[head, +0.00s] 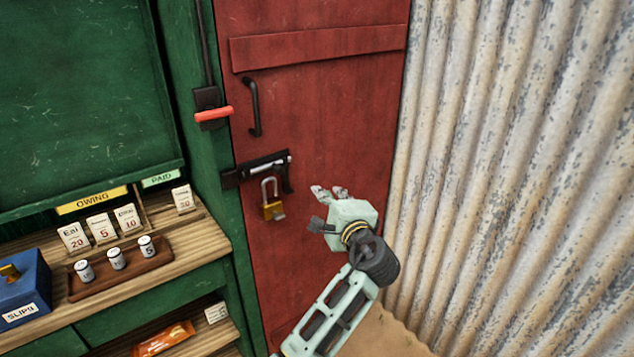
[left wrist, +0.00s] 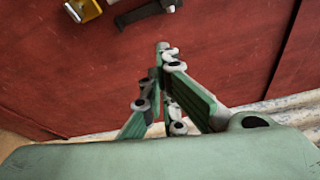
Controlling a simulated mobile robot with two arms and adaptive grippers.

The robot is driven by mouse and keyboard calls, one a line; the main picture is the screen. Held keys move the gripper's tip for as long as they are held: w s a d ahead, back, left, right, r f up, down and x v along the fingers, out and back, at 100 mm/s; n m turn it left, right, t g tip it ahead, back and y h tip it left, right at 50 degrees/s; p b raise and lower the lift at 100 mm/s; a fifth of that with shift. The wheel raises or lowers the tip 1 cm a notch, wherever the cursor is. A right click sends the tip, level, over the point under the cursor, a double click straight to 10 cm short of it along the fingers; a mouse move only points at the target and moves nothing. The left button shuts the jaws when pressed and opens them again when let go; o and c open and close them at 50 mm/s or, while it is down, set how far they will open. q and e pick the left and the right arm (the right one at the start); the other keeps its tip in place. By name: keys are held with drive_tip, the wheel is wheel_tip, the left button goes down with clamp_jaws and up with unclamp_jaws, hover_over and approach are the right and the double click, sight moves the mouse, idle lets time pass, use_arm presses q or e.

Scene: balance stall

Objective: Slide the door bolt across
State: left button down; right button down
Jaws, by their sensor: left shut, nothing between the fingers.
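The door bolt (head: 266,167) is dark metal with a pale silver rod, mounted at the left edge of the red door (head: 335,110). Its dark handle (head: 287,181) hangs down at the right end and also shows at the top of the left wrist view (left wrist: 148,12). A dark keeper (head: 232,178) sits on the green frame. I cannot tell how far the rod reaches into it. A brass padlock (head: 273,210) hangs below the bolt. My left gripper (head: 329,193) is shut and empty, right of the handle and apart from it. My right gripper is out of view.
A black pull handle (head: 253,106) and a red lever (head: 213,114) are above the bolt. A wooden counter (head: 205,237) with price cards, weights and a blue box (head: 22,285) stands at left. Corrugated metal (head: 510,150) closes the right side.

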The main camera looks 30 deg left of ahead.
use_arm(q)
drive_tip(key=shift+s+a+r, duration=0.15)
drive_tip(key=shift+r, duration=0.3)
drive_tip(key=shift+a, duration=0.1)
drive_tip(key=w+a+p, duration=0.3)
drive_tip(key=a+p, duration=0.1)
drive_tip(key=a, duration=0.4)
drive_tip(key=shift+a, duration=0.4)
